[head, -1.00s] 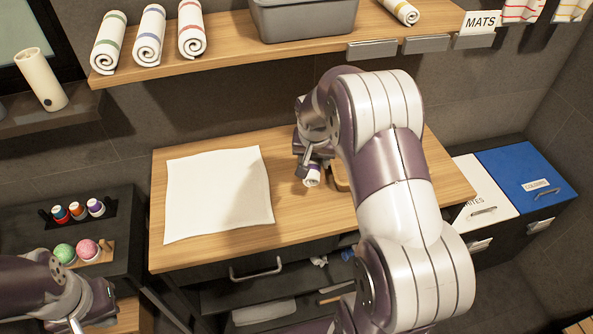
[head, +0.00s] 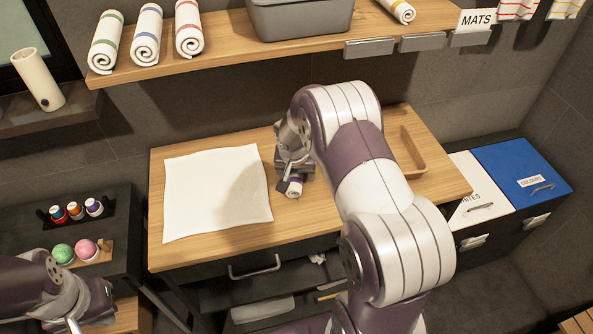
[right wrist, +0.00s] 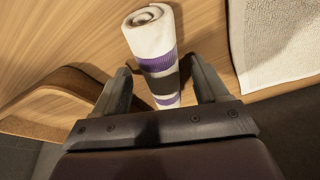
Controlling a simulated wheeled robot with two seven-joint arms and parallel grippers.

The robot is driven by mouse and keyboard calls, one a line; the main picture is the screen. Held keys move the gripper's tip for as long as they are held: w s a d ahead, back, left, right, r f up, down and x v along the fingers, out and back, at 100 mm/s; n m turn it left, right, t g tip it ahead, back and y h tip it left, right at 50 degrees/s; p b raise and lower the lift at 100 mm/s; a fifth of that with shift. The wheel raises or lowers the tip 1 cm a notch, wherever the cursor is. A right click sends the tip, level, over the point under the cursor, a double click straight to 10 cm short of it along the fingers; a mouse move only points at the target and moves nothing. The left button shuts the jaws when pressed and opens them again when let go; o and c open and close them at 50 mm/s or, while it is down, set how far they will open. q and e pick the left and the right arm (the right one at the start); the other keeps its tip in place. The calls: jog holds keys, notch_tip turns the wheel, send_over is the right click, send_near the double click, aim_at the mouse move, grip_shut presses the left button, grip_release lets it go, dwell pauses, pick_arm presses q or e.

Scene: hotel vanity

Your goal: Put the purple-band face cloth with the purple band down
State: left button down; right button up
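The purple-band face cloth (head: 295,187) is a white roll with purple bands on the wooden counter, just right of the white towel. In the right wrist view the cloth (right wrist: 156,52) lies between the two fingers of my right gripper (right wrist: 160,75), its rolled end pointing away. Narrow gaps show between fingers and cloth, so the gripper looks open around it. A dark strip crosses the purple band. In the head view my right gripper (head: 290,180) is over the cloth and partly hides it. My left gripper (head: 75,322) is low at the left edge, its fingertips mostly out of frame.
A white towel (head: 217,193) lies flat on the left of the counter. A wooden tray (head: 414,150) stands at the right, behind my arm. A shelf above holds rolled towels (head: 146,35) and a grey bin (head: 298,17). White and blue hampers (head: 522,170) stand at the right.

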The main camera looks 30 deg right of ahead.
jog(key=shift+r+p, duration=0.35)
jog(key=shift+r, duration=0.05)
jog(key=v, duration=1.1)
jog(key=s+a+f+n+y, duration=0.1)
jog(key=s+a+n, duration=0.2)
jog(key=s+a, duration=0.2)
jog(key=s+a+f+n+g+y, duration=0.1)
jog(key=s+a+n, duration=0.3)
jog(key=s, duration=0.7)
jog(key=shift+s+a+b, duration=0.4)
jog(key=shift+a, duration=0.05)
